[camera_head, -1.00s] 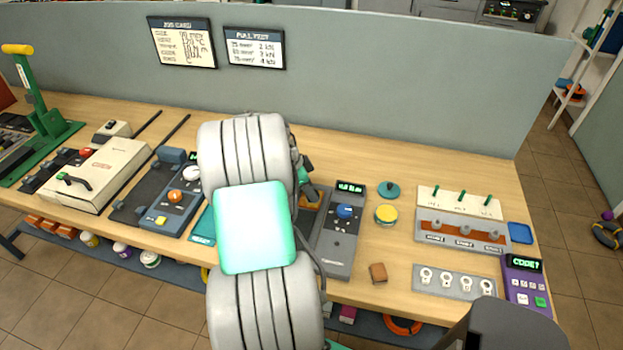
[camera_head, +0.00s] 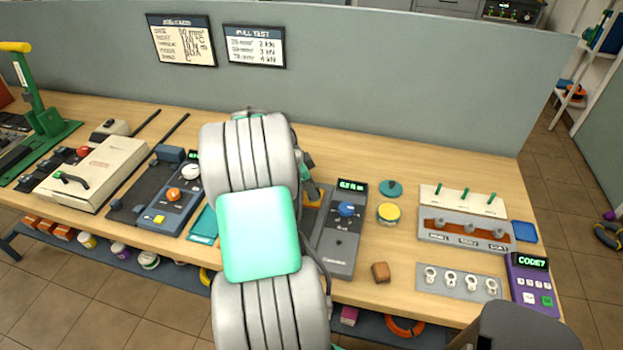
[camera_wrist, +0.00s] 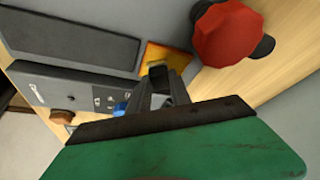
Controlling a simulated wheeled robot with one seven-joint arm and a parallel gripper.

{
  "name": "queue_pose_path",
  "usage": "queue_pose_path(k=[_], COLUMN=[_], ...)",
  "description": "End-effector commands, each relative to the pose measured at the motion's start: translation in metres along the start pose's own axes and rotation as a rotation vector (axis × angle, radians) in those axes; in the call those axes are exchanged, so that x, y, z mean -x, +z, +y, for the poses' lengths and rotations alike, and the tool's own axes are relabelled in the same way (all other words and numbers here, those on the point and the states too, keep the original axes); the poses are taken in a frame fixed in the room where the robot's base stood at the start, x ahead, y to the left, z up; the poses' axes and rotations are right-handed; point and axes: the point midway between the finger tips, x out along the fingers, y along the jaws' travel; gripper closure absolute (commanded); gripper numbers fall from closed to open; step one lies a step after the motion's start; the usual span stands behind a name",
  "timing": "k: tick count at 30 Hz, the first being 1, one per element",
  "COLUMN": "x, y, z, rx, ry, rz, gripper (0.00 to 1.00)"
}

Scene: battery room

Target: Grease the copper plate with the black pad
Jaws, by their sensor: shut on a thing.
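An orange-yellow plate, which I take for the copper plate (camera_head: 314,194), lies on the left part of the grey instrument, partly hidden by my arm. It also shows in the wrist view (camera_wrist: 168,56). My gripper (camera_wrist: 160,88) is over it, its narrow fingers shut on a small dark block, which I take for the black pad (camera_wrist: 157,72). The pad seems to be at or just above the plate; I cannot tell whether they touch. In the head view my arm hides the pad. An open yellow tin (camera_head: 388,213) stands right of the instrument, its teal lid (camera_head: 391,189) behind it.
The grey instrument (camera_head: 343,258) has a blue knob and a lit display. A red knob (camera_wrist: 228,35) is close beside my gripper in the wrist view. A brown block (camera_head: 380,272), a lug tray (camera_head: 462,283) and a purple keypad (camera_head: 532,283) are to the right.

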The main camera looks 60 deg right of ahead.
Motion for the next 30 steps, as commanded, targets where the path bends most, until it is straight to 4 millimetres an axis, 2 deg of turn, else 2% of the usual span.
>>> queue_pose_path(k=[10,14,30], x=[0.005,0.028,0.074], y=[0.017,0.008,-0.006], z=[0.025,0.023,0.023], rx=[-0.006,-0.007,0.005], ry=[0.003,-0.002,-0.003], rz=[0.000,0.000,0.000], gripper=[1.00,1.00,1.00])
